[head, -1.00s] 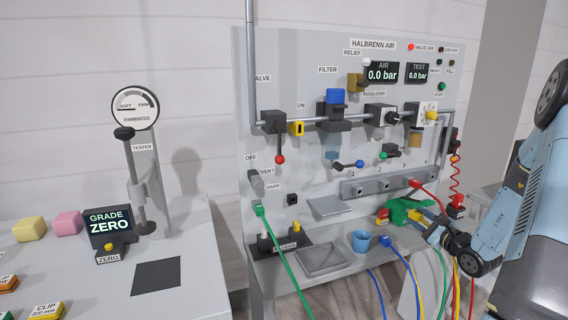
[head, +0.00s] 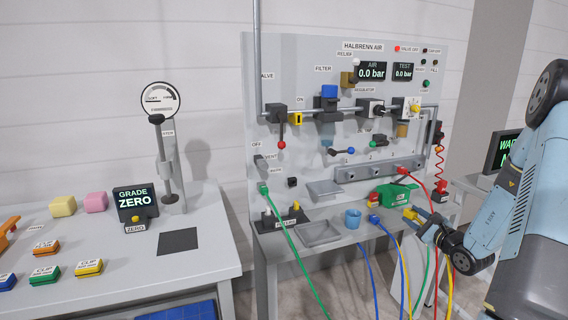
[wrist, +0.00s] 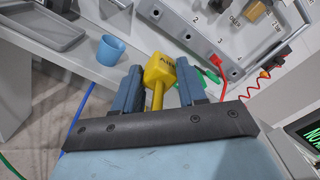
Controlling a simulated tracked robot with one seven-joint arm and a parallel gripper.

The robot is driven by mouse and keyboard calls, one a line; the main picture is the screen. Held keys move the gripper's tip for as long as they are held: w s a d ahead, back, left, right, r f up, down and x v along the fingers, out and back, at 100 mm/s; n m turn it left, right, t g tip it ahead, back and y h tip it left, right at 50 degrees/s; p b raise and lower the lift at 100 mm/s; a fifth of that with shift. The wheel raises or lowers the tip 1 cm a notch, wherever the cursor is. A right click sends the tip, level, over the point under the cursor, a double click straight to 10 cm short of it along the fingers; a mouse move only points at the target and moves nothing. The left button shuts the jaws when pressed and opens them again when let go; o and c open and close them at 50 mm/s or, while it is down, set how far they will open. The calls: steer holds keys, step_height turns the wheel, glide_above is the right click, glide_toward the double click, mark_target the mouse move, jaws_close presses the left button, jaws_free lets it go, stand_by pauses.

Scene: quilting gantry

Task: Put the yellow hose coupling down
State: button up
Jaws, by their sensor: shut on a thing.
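The yellow hose coupling (wrist: 159,70), marked with dark lettering, is between the two blue-grey fingers of my gripper (wrist: 160,84). My gripper is shut on it. In the head view the coupling (head: 411,214) shows as a small yellow piece at the tip of my gripper (head: 417,220). It is in front of the shelf of the air panel, right of the blue coupling (head: 374,220). A yellow hose (head: 403,265) hangs below the shelf. Whether the coupling touches the shelf cannot be told.
A blue cup (head: 353,219) and a shallow grey tray (head: 320,242) stand on the shelf, left of my gripper. A green device (head: 388,197) lies behind it. The red coupling (head: 402,170) is at the grey port block (head: 350,173). The green coupling (head: 263,188) is at the panel's left.

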steer(key=w+a, duration=0.3)
steer(key=a, duration=0.6)
steer(key=w+a+f+h, duration=0.1)
steer(key=w+a, duration=0.3)
steer(key=a, duration=0.5)
steer(key=shift+a+f+m, duration=0.3)
steer(key=shift+s, duration=0.15)
